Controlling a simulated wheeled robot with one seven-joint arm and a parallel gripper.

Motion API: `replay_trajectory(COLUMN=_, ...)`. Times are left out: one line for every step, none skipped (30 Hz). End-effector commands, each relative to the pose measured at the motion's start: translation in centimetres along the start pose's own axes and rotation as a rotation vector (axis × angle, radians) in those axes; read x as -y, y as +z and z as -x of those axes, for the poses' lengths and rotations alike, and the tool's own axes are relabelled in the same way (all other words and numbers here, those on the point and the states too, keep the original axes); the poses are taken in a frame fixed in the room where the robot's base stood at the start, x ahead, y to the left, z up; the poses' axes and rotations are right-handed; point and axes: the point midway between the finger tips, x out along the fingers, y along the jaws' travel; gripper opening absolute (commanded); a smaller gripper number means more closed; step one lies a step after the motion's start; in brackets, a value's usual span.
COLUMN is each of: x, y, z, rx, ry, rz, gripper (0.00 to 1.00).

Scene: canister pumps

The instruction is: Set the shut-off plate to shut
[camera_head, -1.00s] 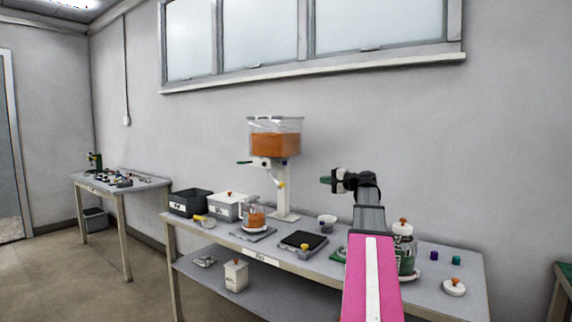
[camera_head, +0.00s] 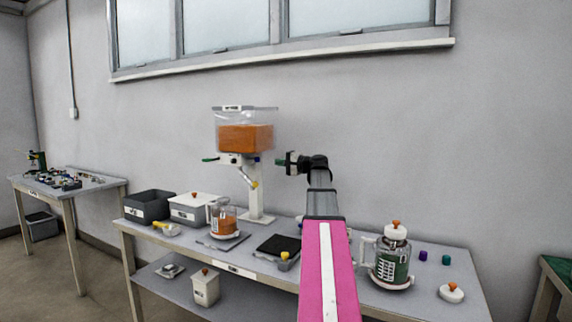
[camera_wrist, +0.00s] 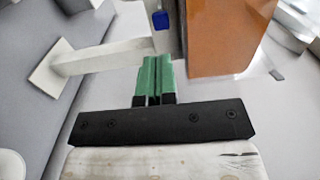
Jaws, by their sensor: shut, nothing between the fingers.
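A clear hopper (camera_head: 244,137) with orange contents stands on a white post (camera_head: 257,195) on the bench. Under it is a white block (camera_head: 232,160), with a green piece (camera_head: 210,159) sticking out left and a small blue end (camera_head: 257,159) at right. These look like parts of the shut-off plate, but I cannot tell its setting. My gripper (camera_head: 279,162) is shut and empty, just right of the blue end at about its height. In the wrist view, the green fingertips (camera_wrist: 154,63) are together, with the blue end (camera_wrist: 160,20) ahead of them, apart.
The bench (camera_head: 425,308) also holds a dark bin (camera_head: 147,206), a lidded grey box (camera_head: 195,210), a jug with orange contents (camera_head: 223,219), a black pad (camera_head: 278,244) and a green-filled jar (camera_head: 391,258). The wall stands close behind.

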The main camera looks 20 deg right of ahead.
Motion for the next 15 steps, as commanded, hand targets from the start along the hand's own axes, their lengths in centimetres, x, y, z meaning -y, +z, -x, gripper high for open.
replay_trajectory(x=0.0, y=-0.1, z=-1.2, rx=0.002, ry=0.0, rz=0.0, gripper=0.0)
replay_trajectory(x=0.0, y=-0.1, z=-1.7, rx=0.001, ry=0.0, rz=0.0, gripper=0.0)
replay_trajectory(x=0.0, y=-0.1, z=-2.5, rx=0.002, ry=0.0, rz=0.0, gripper=0.0)
replay_trajectory(x=0.0, y=-0.1, z=-3.1, rx=0.002, ry=0.0, rz=0.0, gripper=0.0)
replay_trajectory(x=0.0, y=-0.1, z=-3.6, rx=0.003, ry=0.0, rz=-0.001, gripper=0.0)
replay_trajectory(x=0.0, y=-0.1, z=-4.3, rx=0.001, ry=0.0, rz=-0.001, gripper=0.0)
replay_trajectory(x=0.0, y=-0.1, z=-4.8, rx=0.001, ry=0.0, rz=-0.001, gripper=0.0)
replay_trajectory(x=0.0, y=-0.1, z=-5.3, rx=0.001, ry=0.0, rz=-0.001, gripper=0.0)
replay_trajectory(x=0.0, y=-0.1, z=-5.9, rx=0.002, ry=0.0, rz=0.0, gripper=0.0)
replay_trajectory(x=0.0, y=-0.1, z=-6.3, rx=0.002, ry=0.0, rz=0.0, gripper=0.0)
replay_trajectory(x=0.0, y=-0.1, z=-6.6, rx=0.001, ry=0.0, rz=0.0, gripper=0.0)
replay_trajectory(x=0.0, y=-0.1, z=-7.0, rx=0.0, ry=0.0, rz=0.0, gripper=0.0)
replay_trajectory(x=0.0, y=-0.1, z=-7.3, rx=0.0, ry=0.0, rz=0.0, gripper=0.0)
replay_trajectory(x=0.0, y=-0.1, z=-7.6, rx=0.0, ry=0.0, rz=0.0, gripper=0.0)
replay_trajectory(x=0.0, y=-0.1, z=-7.9, rx=0.0, ry=0.0, rz=0.0, gripper=0.0)
